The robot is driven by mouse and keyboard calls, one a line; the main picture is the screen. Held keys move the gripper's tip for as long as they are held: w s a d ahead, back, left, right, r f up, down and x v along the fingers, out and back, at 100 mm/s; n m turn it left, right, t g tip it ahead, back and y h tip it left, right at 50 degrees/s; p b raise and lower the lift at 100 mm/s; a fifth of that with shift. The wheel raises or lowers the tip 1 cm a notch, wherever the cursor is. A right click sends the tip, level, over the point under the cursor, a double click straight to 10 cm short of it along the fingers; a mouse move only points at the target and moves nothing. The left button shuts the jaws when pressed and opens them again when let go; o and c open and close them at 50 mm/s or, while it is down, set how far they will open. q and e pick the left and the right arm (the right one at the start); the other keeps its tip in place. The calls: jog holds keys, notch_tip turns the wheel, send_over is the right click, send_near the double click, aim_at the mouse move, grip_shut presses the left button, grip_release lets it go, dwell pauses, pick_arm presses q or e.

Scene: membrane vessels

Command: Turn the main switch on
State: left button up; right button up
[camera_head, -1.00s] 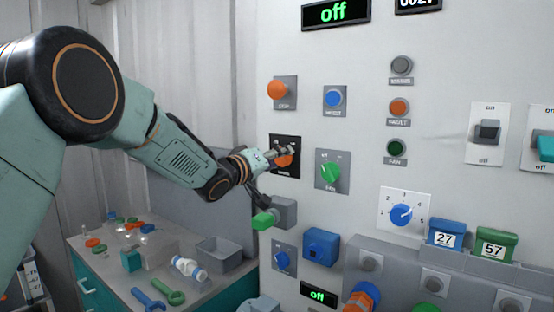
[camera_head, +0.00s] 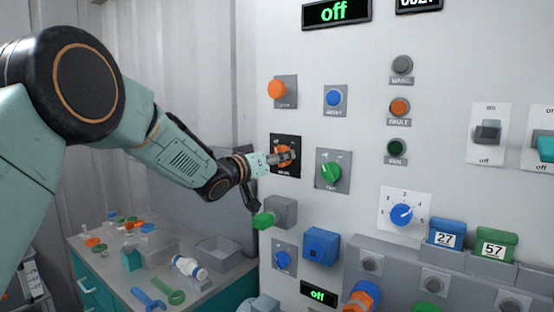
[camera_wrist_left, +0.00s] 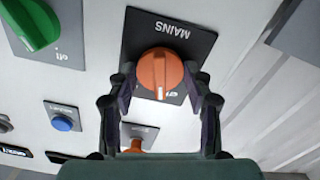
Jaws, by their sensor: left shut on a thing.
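The main switch is an orange rotary knob (camera_wrist_left: 160,72) on a black plate marked "MAINS" (camera_wrist_left: 186,22) in the left wrist view, which shows it upside down. The knob's white mark points toward the lower edge of that view. In the head view the black plate (camera_head: 292,139) is on the white panel, with the knob partly hidden by the gripper. My left gripper (camera_wrist_left: 162,88) has its two fingers on either side of the knob and is shut on it. In the head view the left gripper (camera_head: 284,156) is at the plate. My right gripper is not in view.
A green knob (camera_head: 331,172) is right of the main switch, an orange button (camera_head: 278,89) above it and a grey box with a green handle (camera_head: 281,211) below. The upper display (camera_head: 337,12) reads "off". A bench with loose parts (camera_head: 209,286) stands at lower left.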

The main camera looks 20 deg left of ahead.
pick_arm(q)
jog(key=m+b, duration=0.4)
jog(key=m, duration=0.7)
jog(key=shift+a+r, duration=0.1)
jog(key=shift+m, duration=0.3)
dwell(0.3)
jog(key=o, duration=1.1)
jog(key=shift+o, duration=0.2)
